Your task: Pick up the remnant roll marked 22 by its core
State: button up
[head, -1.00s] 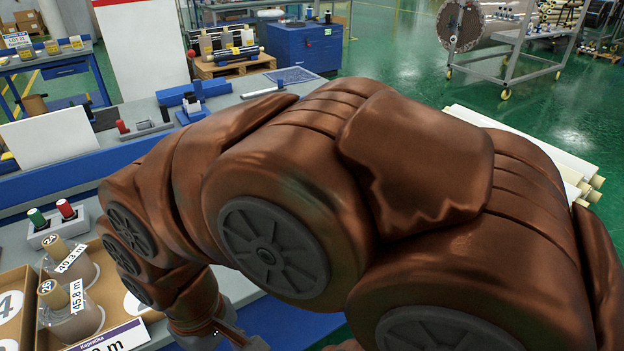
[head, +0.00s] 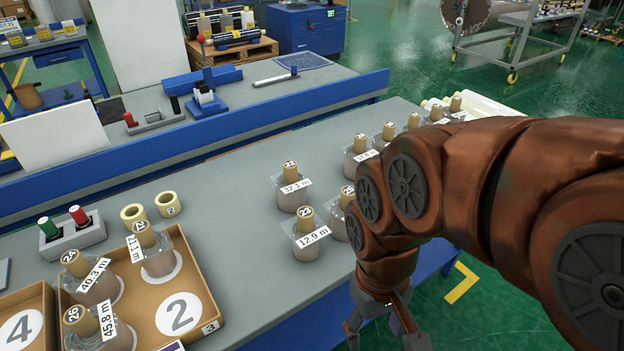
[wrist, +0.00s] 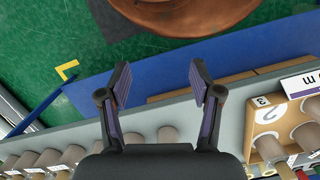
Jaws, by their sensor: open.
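Several wrapped remnant rolls with tan cores stand upright on the grey table. One (head: 292,188) has a core mark that looks like 22 or 21, with a 12.1 m or similar label; I cannot read it surely. A nearer roll (head: 306,238) carries a 12.9 m label, and another (head: 347,205) stands just right of it, partly behind my arm. My gripper (head: 383,328) is open and empty, pointing down off the table's front edge, right of and nearer than these rolls. In the wrist view my gripper (wrist: 158,78) has nothing between its fingers.
A cardboard tray (head: 212,300) marked 2 holds 3 rolls at left. Bare table lies between tray and rolls. More rolls (head: 388,136) stand behind my arm.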

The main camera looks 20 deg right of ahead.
aim_at(291, 185)
jog(key=k, duration=1.25)
jog(key=u, duration=1.1)
jog(key=i, duration=1.5)
jog(key=z, duration=0.55)
